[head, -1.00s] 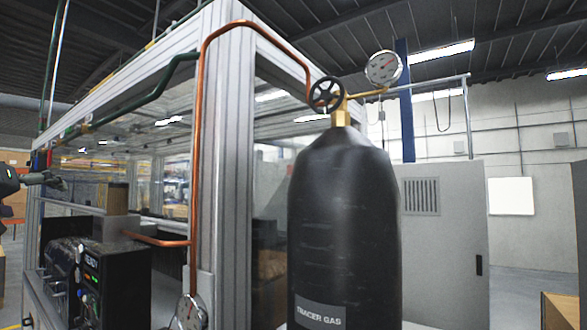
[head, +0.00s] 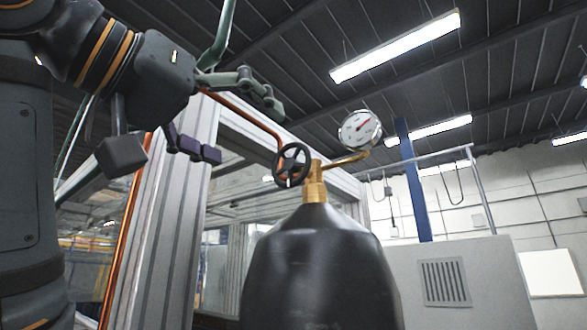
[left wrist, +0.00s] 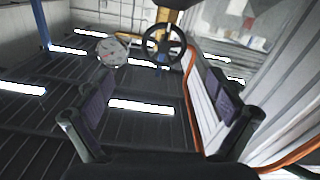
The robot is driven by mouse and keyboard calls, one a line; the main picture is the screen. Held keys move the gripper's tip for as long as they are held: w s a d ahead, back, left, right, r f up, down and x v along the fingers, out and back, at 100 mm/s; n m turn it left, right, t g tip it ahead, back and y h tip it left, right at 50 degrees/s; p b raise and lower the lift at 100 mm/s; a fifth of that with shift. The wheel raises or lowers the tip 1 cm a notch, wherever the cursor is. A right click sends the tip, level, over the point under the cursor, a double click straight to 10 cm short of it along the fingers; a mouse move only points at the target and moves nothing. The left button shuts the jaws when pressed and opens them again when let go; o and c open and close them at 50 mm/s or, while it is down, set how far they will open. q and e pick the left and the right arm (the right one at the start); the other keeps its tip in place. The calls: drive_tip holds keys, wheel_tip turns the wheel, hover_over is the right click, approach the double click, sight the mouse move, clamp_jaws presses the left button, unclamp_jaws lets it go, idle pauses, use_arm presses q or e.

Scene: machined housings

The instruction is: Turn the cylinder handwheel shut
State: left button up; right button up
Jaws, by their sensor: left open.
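The black spoked handwheel (head: 292,165) sits on the brass valve (head: 315,183) at the top of the dark gas cylinder (head: 318,265). My left gripper (head: 240,125) is open and empty, up and to the left of the handwheel in the head view, apart from it. In the left wrist view, the handwheel (left wrist: 163,44) shows beyond and between the spread fingers of my left gripper (left wrist: 165,97), near the top of the picture. The cylinder's lower part is out of the head view. My right gripper is not in view.
A round pressure gauge (head: 360,130) stands on a brass arm right of the valve. A copper pipe (head: 250,107) runs to the handwheel side, close to my left gripper. An aluminium frame (head: 170,215) stands behind at left. A grey cabinet (head: 460,275) stands right.

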sight(289, 164)
use_arm(q)
drive_tip(key=p+x, duration=0.2)
drive_tip(key=x, duration=0.1)
drive_tip(key=p+x, duration=0.2)
drive_tip(key=shift+w+a+r, duration=0.25)
drive_tip(key=shift+w+r, duration=0.05)
drive_tip(key=shift+w, duration=0.05)
drive_tip(key=p+x, duration=0.1)
drive_tip(key=x, duration=0.2)
drive_tip(key=shift+w+d+f, duration=0.15)
drive_tip(key=shift+w+d, duration=0.05)
drive_tip(key=shift+d, duration=0.15)
drive_tip(key=shift+w+d, duration=0.15)
drive_tip(key=shift+d, duration=0.05)
drive_tip(key=shift+a, duration=0.4)
drive_tip(key=shift+f, duration=0.1)
drive_tip(key=shift+c, duration=0.2)
drive_tip(key=shift+d, duration=0.2)
drive_tip(key=c, duration=1.1)
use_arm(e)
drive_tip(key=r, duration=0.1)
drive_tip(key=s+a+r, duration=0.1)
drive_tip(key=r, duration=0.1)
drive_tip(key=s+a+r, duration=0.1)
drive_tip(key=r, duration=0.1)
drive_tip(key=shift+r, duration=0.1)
